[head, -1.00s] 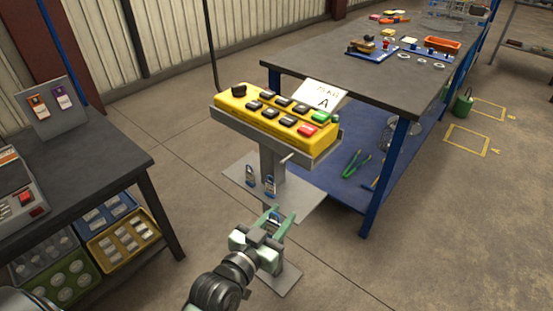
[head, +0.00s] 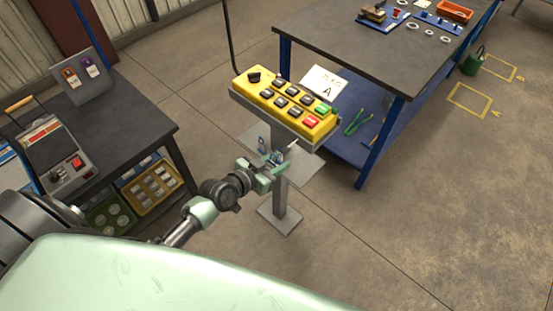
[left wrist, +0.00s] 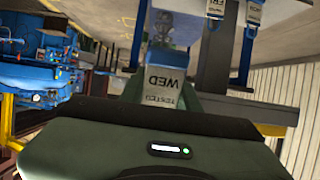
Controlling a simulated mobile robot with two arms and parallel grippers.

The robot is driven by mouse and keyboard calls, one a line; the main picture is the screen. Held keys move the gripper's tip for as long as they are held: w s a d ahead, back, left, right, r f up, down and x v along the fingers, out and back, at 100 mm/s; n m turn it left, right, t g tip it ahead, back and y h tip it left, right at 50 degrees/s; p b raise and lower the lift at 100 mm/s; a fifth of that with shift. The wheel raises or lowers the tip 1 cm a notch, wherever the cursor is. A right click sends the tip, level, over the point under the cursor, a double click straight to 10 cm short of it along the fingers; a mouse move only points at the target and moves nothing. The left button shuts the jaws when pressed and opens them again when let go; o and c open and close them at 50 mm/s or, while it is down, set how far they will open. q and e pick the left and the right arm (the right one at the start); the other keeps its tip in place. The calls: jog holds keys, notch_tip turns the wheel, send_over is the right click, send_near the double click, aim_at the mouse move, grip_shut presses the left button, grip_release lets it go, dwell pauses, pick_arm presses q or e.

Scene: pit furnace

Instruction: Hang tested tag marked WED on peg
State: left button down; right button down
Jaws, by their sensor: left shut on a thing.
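My left gripper (head: 268,172) is in front of the post under the yellow control box (head: 284,103), close to the short pale peg (head: 292,146) on that post. Two other tags with blue tops, one on the left (left wrist: 216,8) and one on the right (left wrist: 254,12), hang near the gripper. In the head view the held tag is mostly hidden by the fingers. I cannot tell whether it touches a peg. My right gripper is not in view.
A dark table (head: 112,128) with a tag stand (head: 81,76) and a grey device (head: 58,165) is at left. A blue-legged workbench (head: 360,50) stands behind the post at right. The floor at right is mostly clear.

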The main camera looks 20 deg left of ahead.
pick_arm(q)
jog(key=w+d+f+b, duration=0.1)
jog(key=w+d+b, duration=0.1)
jog(key=w, duration=0.5)
jog(key=shift+d, duration=0.35)
dwell(0.4)
jog(key=shift+w, duration=0.15)
dwell(0.5)
jog(key=c, duration=0.9)
grip_release()
jog(key=shift+c, duration=0.2)
jog(key=b+v, duration=0.1)
jog(key=v, duration=0.6)
jog(key=shift+s, duration=0.35)
